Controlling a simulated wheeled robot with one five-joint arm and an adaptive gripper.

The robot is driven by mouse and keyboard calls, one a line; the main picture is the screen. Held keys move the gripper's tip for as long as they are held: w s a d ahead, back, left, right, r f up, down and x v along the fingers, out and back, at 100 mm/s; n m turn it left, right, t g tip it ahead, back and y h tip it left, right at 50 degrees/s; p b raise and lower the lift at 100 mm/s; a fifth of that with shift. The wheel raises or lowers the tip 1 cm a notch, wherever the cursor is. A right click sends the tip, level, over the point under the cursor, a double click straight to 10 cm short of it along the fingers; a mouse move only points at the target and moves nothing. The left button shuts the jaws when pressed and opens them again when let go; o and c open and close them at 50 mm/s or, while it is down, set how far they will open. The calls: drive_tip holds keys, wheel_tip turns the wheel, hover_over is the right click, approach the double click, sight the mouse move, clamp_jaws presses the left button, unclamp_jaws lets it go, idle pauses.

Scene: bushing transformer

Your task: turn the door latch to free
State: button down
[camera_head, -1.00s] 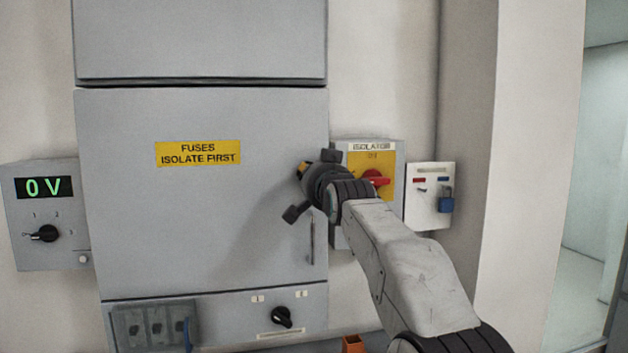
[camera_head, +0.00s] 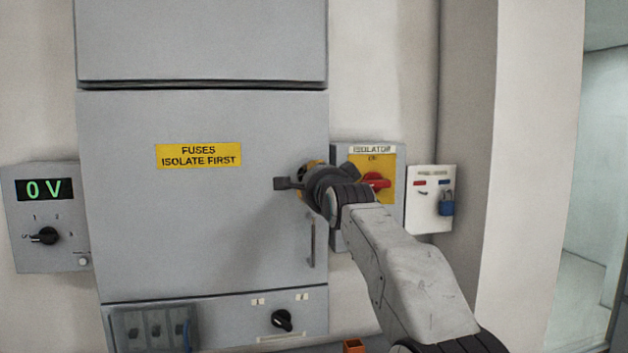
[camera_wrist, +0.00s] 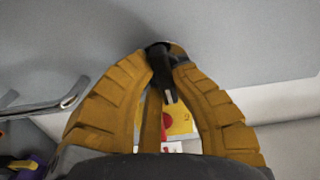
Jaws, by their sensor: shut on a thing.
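The grey cabinet door (camera_head: 200,220) carries a yellow label reading "FUSES ISOLATE FIRST" and is shut. In the wrist view the black door latch (camera_wrist: 165,78) stands out from the grey door surface between the two yellow fingers. My gripper (camera_wrist: 162,62) is shut on the latch, with the fingertips at the door.
The isolator box (camera_head: 390,210) with a red handle is just right of my wrist. A vertical door handle (camera_head: 311,240) is below the gripper. A voltage panel (camera_head: 45,205) reads 0 V at left. A white board (camera_head: 430,190) with a blue padlock is at right.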

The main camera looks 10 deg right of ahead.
drive_tip(key=shift+a+r+m, duration=0.1)
drive_tip(key=shift+r+m, duration=0.2)
drive_tip(key=shift+m, duration=0.2)
drive_tip(key=c, duration=1.5)
unclamp_jaws()
drive_tip(key=shift+c, duration=0.2)
drive_tip(key=o, duration=0.5)
drive_tip(key=shift+w+a+f, duration=0.1)
drive_tip(key=shift+f, duration=0.05)
drive_tip(key=shift+c, duration=0.2)
drive_tip(key=shift+o, duration=0.2)
drive_tip(key=shift+f, duration=0.1)
drive_tip(key=s, duration=1.2)
